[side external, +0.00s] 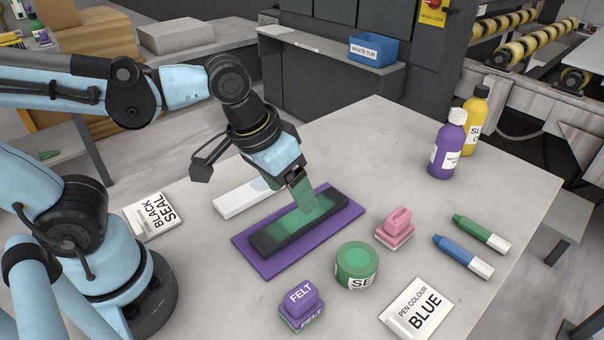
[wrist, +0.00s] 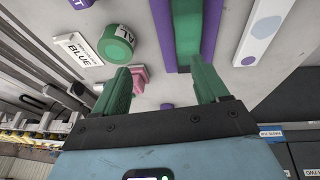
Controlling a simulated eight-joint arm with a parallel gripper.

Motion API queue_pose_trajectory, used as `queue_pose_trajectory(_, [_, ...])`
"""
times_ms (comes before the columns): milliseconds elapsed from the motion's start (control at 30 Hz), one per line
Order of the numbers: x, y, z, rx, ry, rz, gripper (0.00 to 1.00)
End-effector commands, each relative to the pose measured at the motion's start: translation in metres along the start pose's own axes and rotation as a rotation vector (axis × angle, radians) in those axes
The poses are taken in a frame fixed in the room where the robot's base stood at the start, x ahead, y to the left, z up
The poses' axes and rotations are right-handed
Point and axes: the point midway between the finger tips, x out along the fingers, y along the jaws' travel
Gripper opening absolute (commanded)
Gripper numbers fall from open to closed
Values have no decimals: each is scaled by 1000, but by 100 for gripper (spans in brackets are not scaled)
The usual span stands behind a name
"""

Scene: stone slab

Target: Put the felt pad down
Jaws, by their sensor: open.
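The felt pad (side external: 301,293) is a small purple block marked FELT, with a green lower layer. It rests on the stone slab (side external: 400,140), left of and in front of the round green tin (side external: 357,264). A purple bit of it shows at the top edge of the wrist view (wrist: 81,3). My gripper (side external: 304,203) points down over the dark bar with a green top (side external: 270,236), which lies on a purple mat (side external: 262,266). In the wrist view its green fingers (wrist: 162,88) stand apart with nothing held between them. I cannot tell whether a fingertip touches the bar.
A white strip (side external: 233,203) lies behind the mat. A pink block (side external: 395,228), a blue pen (side external: 460,255), a green pen (side external: 480,233) and a BLUE card (side external: 418,308) lie to the right. Purple (side external: 448,145) and yellow (side external: 474,118) bottles stand at the back right.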

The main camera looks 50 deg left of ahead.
Motion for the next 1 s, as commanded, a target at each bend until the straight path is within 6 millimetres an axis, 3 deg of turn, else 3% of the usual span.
queue_pose_trajectory(33, [-1, -23, -5, -10, 62, -13, 74])
queue_pose_trajectory(100, [-3, -46, -11, 0, 139, -34, 74])
queue_pose_trajectory(300, [-8, -85, -18, 29, 268, -96, 74])
queue_pose_trajectory(1000, [-9, -90, -20, 38, 285, -107, 74])
